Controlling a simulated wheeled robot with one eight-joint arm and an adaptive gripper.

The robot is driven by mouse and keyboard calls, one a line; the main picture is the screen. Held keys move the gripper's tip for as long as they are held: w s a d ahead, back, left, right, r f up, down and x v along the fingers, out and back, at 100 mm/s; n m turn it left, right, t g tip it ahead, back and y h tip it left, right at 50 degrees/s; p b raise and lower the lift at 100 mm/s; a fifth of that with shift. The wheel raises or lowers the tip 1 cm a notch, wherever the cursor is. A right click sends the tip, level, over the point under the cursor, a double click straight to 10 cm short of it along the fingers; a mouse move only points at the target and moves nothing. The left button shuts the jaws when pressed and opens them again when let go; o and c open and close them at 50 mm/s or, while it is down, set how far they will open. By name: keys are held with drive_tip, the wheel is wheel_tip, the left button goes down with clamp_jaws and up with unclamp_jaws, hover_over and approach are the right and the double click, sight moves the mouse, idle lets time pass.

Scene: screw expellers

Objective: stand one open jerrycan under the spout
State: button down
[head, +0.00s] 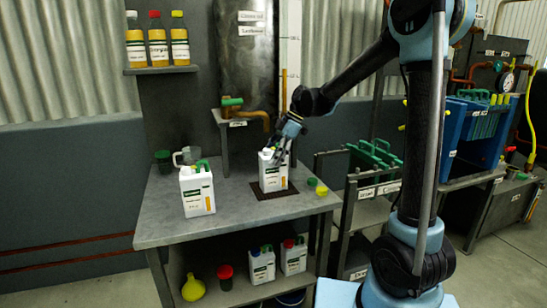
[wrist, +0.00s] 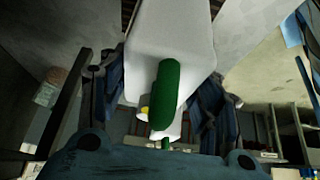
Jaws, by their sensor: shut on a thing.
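My gripper (head: 276,155) reaches down from the upper right and is shut on a white jerrycan (head: 273,180) with a green handle. This jerrycan is upright on or just over a dark square mat (head: 291,190) on the bench; contact is hard to tell. The copper pipe spout (head: 262,116) is just above and left of the gripper. In the wrist view the held jerrycan (wrist: 172,35) lies between the two fingers, its green handle (wrist: 166,95) towards me. The neck is mostly hidden. A second white jerrycan (head: 197,193) with a green handle stands at the bench's left.
A yellow cap (head: 312,181) and a green cap (head: 322,190) lie right of the mat. A dark green cup (head: 162,161) and a clear jug stand at the back left. A blue-capped jerrycan (head: 262,266) and a red-capped one (head: 294,256) stand on the lower shelf.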

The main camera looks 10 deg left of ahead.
drive_tip(key=c, duration=0.5)
unclamp_jaws()
drive_tip(key=v, duration=1.2)
drive_tip(key=s+d+f+m+t, duration=0.2)
drive_tip(key=s+d+m, duration=0.35)
drive_tip(key=d, duration=0.65)
drive_tip(key=s+d+f+m+t+h, duration=0.1)
drive_tip(key=s+d+f+m, duration=0.5)
drive_tip(key=s+d, duration=0.1)
drive_tip(key=s+d+f+m+t+h, duration=0.1)
drive_tip(key=s+d+f+m+h, duration=0.1)
drive_tip(key=s+d+f+m, duration=0.4)
drive_tip(key=s+d+f+m+t+h, duration=0.1)
drive_tip(key=s+d+f+m+h, duration=0.1)
drive_tip(key=s+d+f+m, duration=0.4)
drive_tip(key=shift+s+d+f+m, duration=0.1)
drive_tip(key=shift+s+d, duration=0.2)
drive_tip(key=shift+d, duration=0.4)
drive_tip(key=shift+s+d+f+m, duration=0.15)
drive_tip(key=shift+s+d, duration=0.2)
drive_tip(key=shift+d, duration=0.35)
drive_tip(key=shift+s+d+f, duration=0.1)
drive_tip(key=shift+s+d, duration=0.2)
drive_tip(key=shift+d, duration=0.4)
